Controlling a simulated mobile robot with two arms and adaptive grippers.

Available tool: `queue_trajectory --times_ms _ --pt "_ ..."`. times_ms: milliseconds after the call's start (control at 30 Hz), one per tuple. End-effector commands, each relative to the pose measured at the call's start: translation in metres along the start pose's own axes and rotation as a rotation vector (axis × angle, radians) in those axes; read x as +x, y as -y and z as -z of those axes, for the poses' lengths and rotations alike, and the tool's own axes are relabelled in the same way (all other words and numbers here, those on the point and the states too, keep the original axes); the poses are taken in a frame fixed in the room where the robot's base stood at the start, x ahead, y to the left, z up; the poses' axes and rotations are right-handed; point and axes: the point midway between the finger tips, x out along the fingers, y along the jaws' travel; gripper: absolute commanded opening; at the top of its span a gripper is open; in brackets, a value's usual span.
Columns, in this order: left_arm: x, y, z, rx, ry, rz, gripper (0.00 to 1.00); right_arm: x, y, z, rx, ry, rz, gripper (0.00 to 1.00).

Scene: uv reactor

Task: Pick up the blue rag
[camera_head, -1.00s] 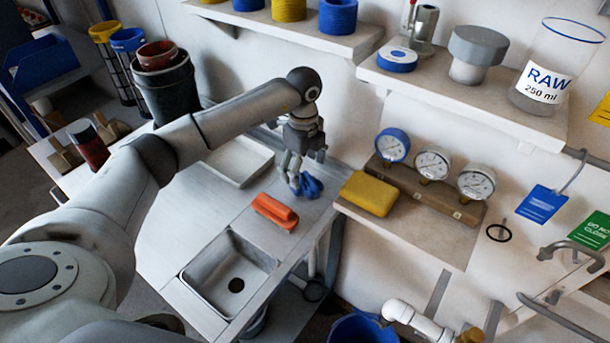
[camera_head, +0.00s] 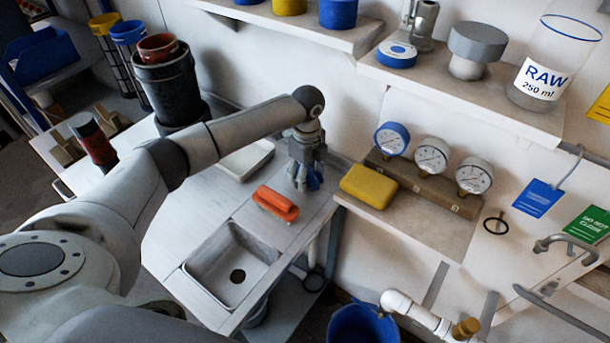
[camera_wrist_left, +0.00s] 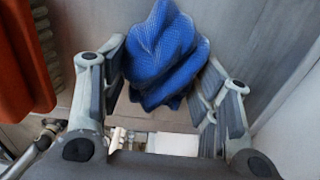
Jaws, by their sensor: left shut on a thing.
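The blue rag (camera_head: 314,178) is a crumpled, textured cloth at the back of the bench, mostly hidden by the gripper in the head view. In the left wrist view the rag (camera_wrist_left: 165,58) fills the space between the fingers. My left gripper (camera_head: 302,183) points down and is shut on the rag; its fingers (camera_wrist_left: 160,95) flank the cloth on both sides. I cannot tell whether the rag is clear of the bench top. My right gripper is not in view.
An orange brush-like block (camera_head: 276,204) lies just in front of the gripper, near the sink (camera_head: 232,265). A yellow sponge (camera_head: 369,186) sits on the shelf to the right, beside three gauges (camera_head: 431,157). A metal tray (camera_head: 246,160) is at the left.

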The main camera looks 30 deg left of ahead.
Motion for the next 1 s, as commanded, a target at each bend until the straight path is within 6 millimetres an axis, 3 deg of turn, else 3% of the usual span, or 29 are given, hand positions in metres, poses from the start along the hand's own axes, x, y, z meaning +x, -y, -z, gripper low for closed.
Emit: queue_trajectory --times_ms 133,467,667,1000 --pt "-0.001 0.0 0.0 0.0 0.0 0.001 0.35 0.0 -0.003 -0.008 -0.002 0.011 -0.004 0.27" --pt "-0.009 0.001 0.0 0.0 0.0 0.004 0.35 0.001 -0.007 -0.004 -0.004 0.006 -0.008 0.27" --pt "-0.035 -0.002 -0.002 -0.001 0.001 0.004 0.35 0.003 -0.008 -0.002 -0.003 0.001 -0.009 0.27" --pt "-0.092 -0.052 -0.005 0.001 0.003 0.006 0.35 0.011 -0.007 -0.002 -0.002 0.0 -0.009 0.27"
